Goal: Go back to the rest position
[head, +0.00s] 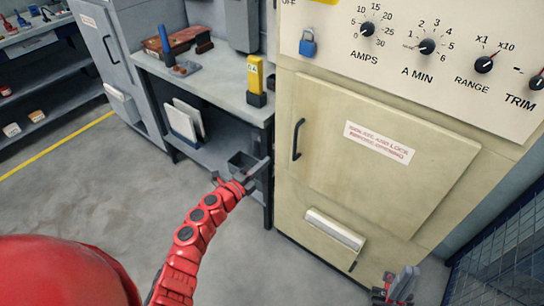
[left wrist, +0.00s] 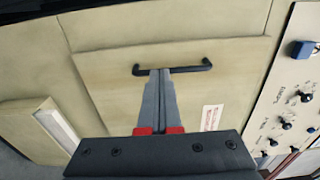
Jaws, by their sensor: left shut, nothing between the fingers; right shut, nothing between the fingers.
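My left gripper (head: 262,166) is at the end of the red arm in the head view, in front of the left edge of the beige cabinet (head: 400,225). Its fingers are together and empty. In the left wrist view the shut fingers (left wrist: 160,76) point at the cabinet door's black handle (left wrist: 190,69); the tips overlap it in the picture, and I cannot tell if they touch. The handle (head: 297,139) also shows in the head view, apart from the gripper. My right gripper (head: 405,283) is low at the bottom right, shut and empty.
A grey workbench (head: 215,90) with a yellow device (head: 255,74) stands left of the cabinet. Dark shelves (head: 50,85) are at the far left. A blue padlock (head: 308,43) hangs on the control panel (head: 400,60). Mesh fencing (head: 505,255) is at right. Open floor (head: 80,190) lies left.

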